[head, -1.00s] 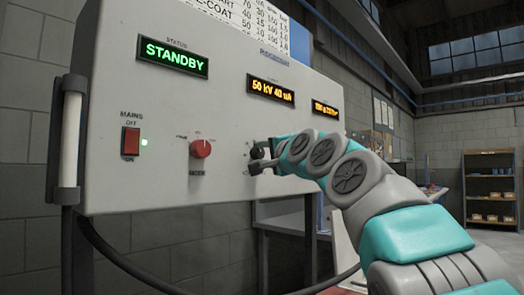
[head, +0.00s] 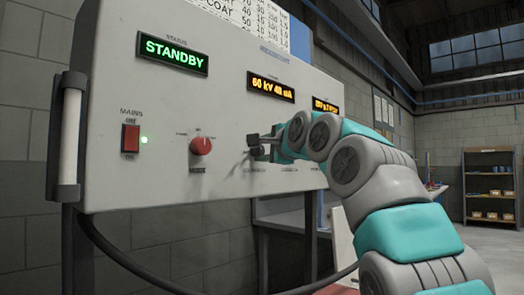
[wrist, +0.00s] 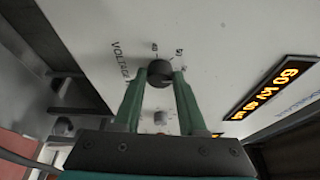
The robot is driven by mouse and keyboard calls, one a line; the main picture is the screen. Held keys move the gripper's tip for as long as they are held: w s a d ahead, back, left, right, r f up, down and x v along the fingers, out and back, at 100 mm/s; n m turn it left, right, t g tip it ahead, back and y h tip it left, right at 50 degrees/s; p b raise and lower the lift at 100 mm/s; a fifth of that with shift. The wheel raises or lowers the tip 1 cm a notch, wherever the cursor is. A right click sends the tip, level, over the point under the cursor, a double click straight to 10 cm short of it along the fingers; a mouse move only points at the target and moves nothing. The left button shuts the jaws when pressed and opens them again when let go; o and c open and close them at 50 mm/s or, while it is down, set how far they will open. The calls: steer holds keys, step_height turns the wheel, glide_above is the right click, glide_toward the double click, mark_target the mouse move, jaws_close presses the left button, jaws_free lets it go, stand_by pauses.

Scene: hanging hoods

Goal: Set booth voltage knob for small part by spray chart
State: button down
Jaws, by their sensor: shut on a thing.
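The voltage knob (wrist: 160,72) is dark and round, on the light control panel (head: 120,60). In the wrist view, it sits between the two green fingers of my gripper (wrist: 160,82), shut on it, with the word VOLTAGE printed beside it. In the head view, my gripper (head: 265,146) is at the panel and largely hides the knob. The amber display (head: 271,86) above it reads 60 kV 40 uA. The green status display (head: 173,53) reads STANDBY. The spray chart (head: 250,22) is at the top of the panel, cut off by the frame, its row labels mostly out of view.
Another amber display (head: 326,105) is partly hidden by my arm. A shelf (head: 489,184) stands far right.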

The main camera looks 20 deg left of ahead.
steer(key=shift+m, duration=0.4)
steer(key=shift+f, duration=0.1)
stand_by(0.5)
steer(key=shift+c, duration=2.4)
jaws_free()
steer(key=b+v, duration=0.3)
steer(key=v, duration=0.4)
steer(key=shift+s+d, duration=0.25)
steer(key=shift+d, duration=0.05)
